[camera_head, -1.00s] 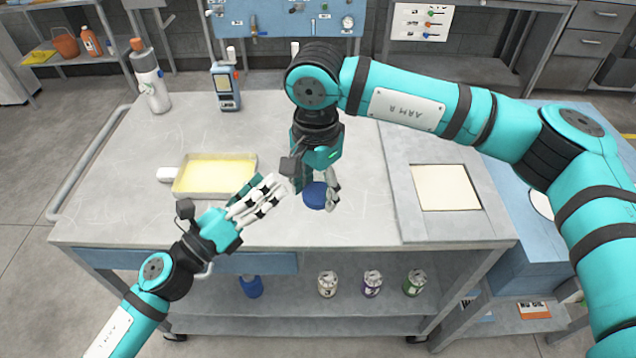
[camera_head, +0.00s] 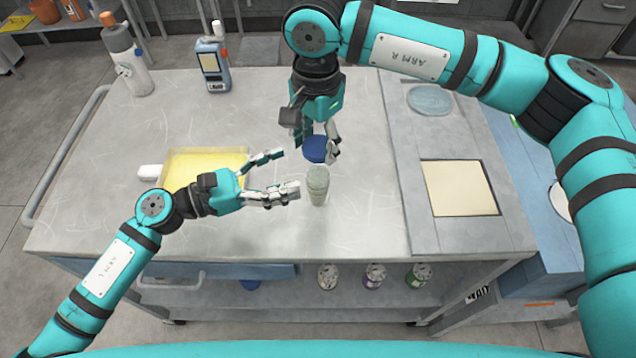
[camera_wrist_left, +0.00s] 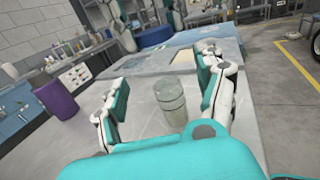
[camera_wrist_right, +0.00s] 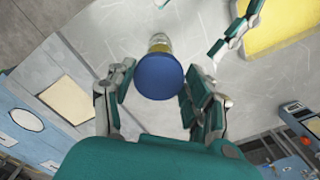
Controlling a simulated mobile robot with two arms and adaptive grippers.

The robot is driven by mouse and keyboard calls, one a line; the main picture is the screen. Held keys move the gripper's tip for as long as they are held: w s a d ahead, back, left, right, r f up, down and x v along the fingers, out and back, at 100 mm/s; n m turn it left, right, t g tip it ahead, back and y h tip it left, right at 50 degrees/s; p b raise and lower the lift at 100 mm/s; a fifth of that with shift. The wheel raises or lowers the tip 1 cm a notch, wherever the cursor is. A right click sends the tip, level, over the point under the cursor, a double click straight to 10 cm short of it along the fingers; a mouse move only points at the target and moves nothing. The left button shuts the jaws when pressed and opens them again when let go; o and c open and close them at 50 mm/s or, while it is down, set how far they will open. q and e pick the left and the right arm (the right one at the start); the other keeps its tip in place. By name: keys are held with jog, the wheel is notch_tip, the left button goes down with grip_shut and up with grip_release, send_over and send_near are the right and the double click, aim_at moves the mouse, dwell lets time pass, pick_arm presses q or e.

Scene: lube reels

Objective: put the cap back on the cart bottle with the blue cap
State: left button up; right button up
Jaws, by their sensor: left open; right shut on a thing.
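The blue cap (camera_head: 316,148) is in my right gripper (camera_head: 318,150), whose fingers are shut on its sides above the cart top. The right wrist view shows the cap (camera_wrist_right: 158,76) between the fingers, partly hiding the bottle (camera_wrist_right: 160,42). The clear, greenish, open bottle (camera_head: 317,187) stands upright on the cart top, just in front of the cap and apart from it in the head view. My left gripper (camera_head: 283,172) is open and empty, its fingers spread to the left of the bottle. In the left wrist view the bottle (camera_wrist_left: 171,103) shows between the fingers.
A tray of yellow liquid (camera_head: 205,170) lies left on the cart top (camera_head: 250,222). A cream pad (camera_head: 459,187) and a round dish (camera_head: 430,99) lie right. Several small jars (camera_head: 374,276) sit below.

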pick_arm(q)
send_near(308, 188)
jog(key=x, duration=0.4)
jog(key=shift+w+d+r, duration=0.25)
jog(key=shift+d, duration=0.1)
jog(key=x, duration=0.7)
jog(key=shift+w+d+f, duration=0.1)
jog(key=shift+d+f, duration=0.1)
jog(key=shift+f, duration=0.15)
grip_shut()
